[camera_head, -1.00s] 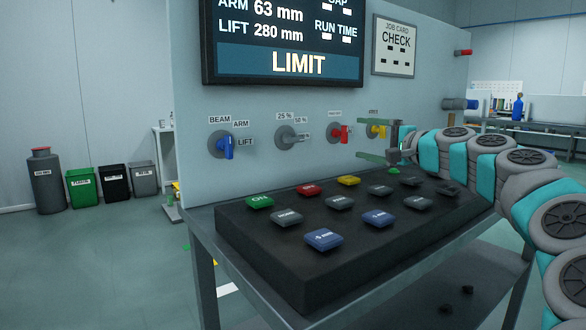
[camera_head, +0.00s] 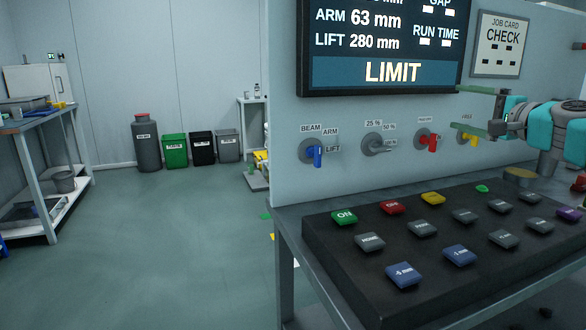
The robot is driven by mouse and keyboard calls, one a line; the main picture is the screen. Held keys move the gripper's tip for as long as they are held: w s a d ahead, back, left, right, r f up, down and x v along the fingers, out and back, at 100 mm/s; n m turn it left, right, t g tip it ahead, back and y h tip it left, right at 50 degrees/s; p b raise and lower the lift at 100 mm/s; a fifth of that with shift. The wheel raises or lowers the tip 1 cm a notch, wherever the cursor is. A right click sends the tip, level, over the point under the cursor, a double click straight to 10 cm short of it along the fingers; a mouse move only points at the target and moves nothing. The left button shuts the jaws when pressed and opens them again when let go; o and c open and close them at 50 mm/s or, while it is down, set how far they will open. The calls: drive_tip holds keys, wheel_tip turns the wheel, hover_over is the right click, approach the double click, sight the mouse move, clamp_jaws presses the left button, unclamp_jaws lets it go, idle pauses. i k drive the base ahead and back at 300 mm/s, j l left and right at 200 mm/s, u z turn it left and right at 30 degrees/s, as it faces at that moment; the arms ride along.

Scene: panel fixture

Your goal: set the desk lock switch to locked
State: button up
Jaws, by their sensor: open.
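A row of rotary switches is on the grey panel. A blue one (camera_head: 317,157), labelled BEAM, ARM and LIFT, points down. A grey one (camera_head: 378,147), labelled 25 %, 50 % and 100 %, points right. Right of these are a red switch (camera_head: 433,142) and a yellow switch (camera_head: 468,138). I cannot read their labels well enough to tell which is the desk lock or its setting. My gripper (camera_head: 463,109) is open and empty, with green fingers, one above the other, in front of the panel by the yellow switch. Its lower finger partly covers that switch.
A black console (camera_head: 330,250) with several coloured buttons stands on a table below the switches. A screen (camera_head: 385,75) above reads LIMIT, beside a CHECK job card (camera_head: 502,45). Bins (camera_head: 202,149) and a workbench (camera_head: 35,120) are at the left. The floor between is clear.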

sight(474, 142)
drive_tip(key=k+l, duration=0.25)
drive_tip(key=k, duration=0.2)
drive_tip(key=k+l, duration=0.25)
drive_tip(key=k, duration=0.25)
